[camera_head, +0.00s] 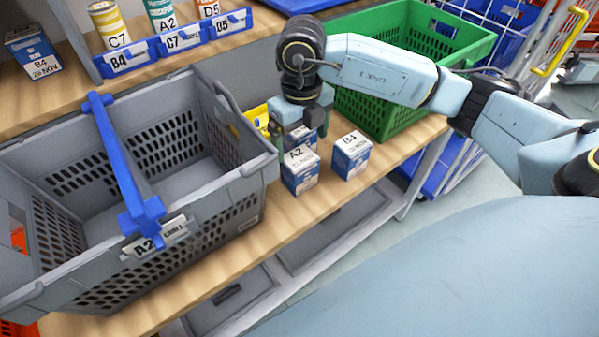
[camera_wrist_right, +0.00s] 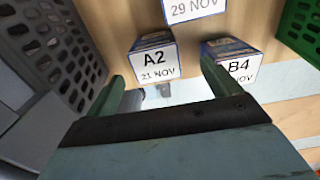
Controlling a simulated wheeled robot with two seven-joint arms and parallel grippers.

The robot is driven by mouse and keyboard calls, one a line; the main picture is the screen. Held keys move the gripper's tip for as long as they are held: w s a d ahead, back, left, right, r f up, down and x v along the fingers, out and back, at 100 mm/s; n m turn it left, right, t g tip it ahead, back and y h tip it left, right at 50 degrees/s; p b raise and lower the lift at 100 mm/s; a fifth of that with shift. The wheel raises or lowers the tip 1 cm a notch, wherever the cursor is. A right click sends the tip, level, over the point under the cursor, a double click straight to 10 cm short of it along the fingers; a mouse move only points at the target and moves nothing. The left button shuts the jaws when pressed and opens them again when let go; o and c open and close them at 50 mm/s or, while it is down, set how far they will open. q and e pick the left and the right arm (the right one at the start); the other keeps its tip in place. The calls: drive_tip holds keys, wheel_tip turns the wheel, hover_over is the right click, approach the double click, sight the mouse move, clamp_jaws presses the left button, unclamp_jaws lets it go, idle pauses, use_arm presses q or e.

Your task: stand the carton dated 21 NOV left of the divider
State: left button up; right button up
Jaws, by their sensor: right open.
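The A2 carton dated 21 NOV (camera_wrist_right: 155,62) stands upright on the wooden bench; it also shows in the head view (camera_head: 300,172), blue and white. My right gripper (camera_head: 298,124) is above and behind it. In the right wrist view the open, empty fingers (camera_wrist_right: 165,88) point toward the cartons, with the A2 carton between their lines and apart from them. The blue divider (camera_head: 118,160) spans the grey tote (camera_head: 245,185) at the left. The tote's visible floor is empty on both sides. My left gripper is out of view.
A B4 carton (camera_head: 351,157) stands right of the A2 carton, close to my right finger in the wrist view. A carton dated 29 NOV (camera_wrist_right: 195,8) stands behind. A green crate (camera_head: 400,105) is at the right, a yellow item (camera_head: 256,117) behind the grey tote. Shelf goods stand at the back.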

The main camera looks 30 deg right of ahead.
sight(300, 157)
wheel_tip(300, 157, down, 3)
drive_tip(key=shift+r, duration=0.15)
drive_tip(key=f, duration=0.1)
drive_tip(key=f+b, duration=0.1)
drive_tip(key=f, duration=0.2)
drive_tip(key=shift+s+a+f+b, duration=0.2)
drive_tip(key=shift+a+b, duration=0.1)
drive_tip(key=shift+f, duration=0.4)
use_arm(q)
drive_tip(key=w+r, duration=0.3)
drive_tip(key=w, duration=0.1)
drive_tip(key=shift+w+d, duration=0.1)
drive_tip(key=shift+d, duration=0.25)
use_arm(e)
drive_tip(key=shift+r, duration=0.1)
drive_tip(key=c, duration=1.3)
